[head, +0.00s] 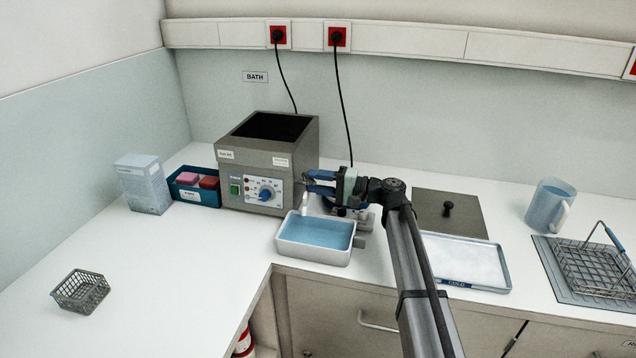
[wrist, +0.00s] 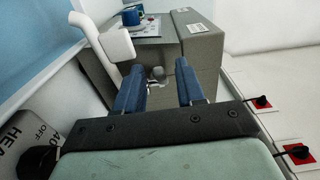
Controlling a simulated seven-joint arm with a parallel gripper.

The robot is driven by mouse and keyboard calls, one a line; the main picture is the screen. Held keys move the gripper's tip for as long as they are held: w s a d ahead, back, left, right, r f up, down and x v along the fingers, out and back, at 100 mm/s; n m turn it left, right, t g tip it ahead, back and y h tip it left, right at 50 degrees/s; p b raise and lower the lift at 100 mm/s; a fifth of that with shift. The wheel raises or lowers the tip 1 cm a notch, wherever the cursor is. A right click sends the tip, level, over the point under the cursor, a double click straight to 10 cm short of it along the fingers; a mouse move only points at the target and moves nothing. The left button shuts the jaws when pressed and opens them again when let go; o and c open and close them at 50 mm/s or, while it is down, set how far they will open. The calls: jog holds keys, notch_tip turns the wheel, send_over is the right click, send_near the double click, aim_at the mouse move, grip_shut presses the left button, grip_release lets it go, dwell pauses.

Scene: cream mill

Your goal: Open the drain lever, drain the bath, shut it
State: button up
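The bath (head: 268,160) is a grey box with an open dark top and a front dial panel. A white spout (head: 304,203) comes down at its front right, over a white tray (head: 315,256) holding blue liquid. The spout also shows in the wrist view (wrist: 117,45). My gripper (head: 312,182) is at the bath's front right corner, by the spout. In the wrist view its blue fingers (wrist: 160,78) are apart, with a small grey rounded piece (wrist: 157,76), perhaps the drain lever, showing in the gap. The lever's position and any flow cannot be made out.
A device (wrist: 35,125) with heater markings sits close beside my gripper. A grey lid (head: 432,212), a shallow tray (head: 470,262), a jug (head: 549,206) and a wire basket (head: 590,270) are on the right. A blue box (head: 194,190) and a carton (head: 144,184) are left. The left counter is mostly clear.

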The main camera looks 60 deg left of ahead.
jog(key=shift+c, duration=0.2)
grip_shut()
jog(key=shift+s+d+m+t+y, duration=0.25)
jog(key=shift+s+m+t+y, duration=0.2)
jog(key=shift+m+t+y, duration=0.35)
jog(key=shift+s+a+m+t+y, duration=0.15)
jog(key=shift+m+t+y, duration=0.25)
jog(key=shift+t, duration=0.2)
jog(key=shift+s+a+m+t+y, duration=0.15)
jog(key=shift+m+t+y, duration=0.2)
jog(key=shift+t, duration=0.25)
jog(key=shift+d, duration=0.1)
jog(key=shift+o, duration=0.2)
grip_release()
jog(key=shift+f, duration=0.1)
